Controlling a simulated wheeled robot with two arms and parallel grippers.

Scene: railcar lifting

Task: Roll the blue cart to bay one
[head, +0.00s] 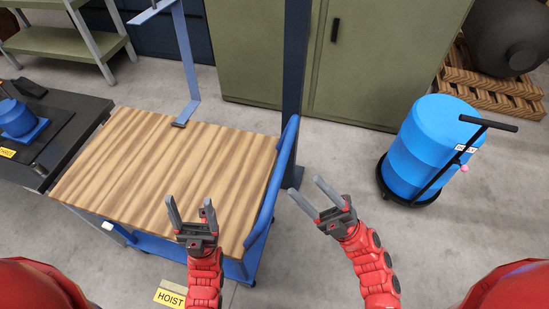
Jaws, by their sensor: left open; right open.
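The blue cart has a wooden deck (165,165) on a blue frame, with a blue push bar (272,190) along its right end. It stands left of centre in the head view. My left gripper (190,207) is open and empty, seen over the near right part of the deck. My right gripper (306,190) is open and empty, seen just right of the push bar over the floor. Neither gripper visibly touches the cart. No marking that reads as bay one is visible.
A dark bench (65,110) with a blue part (18,118) adjoins the cart's left. A blue post (295,60) stands behind the push bar. A yellow HOIST label (171,298) lies in front. A blue drum (430,140) on a dolly stands right; floor between is clear.

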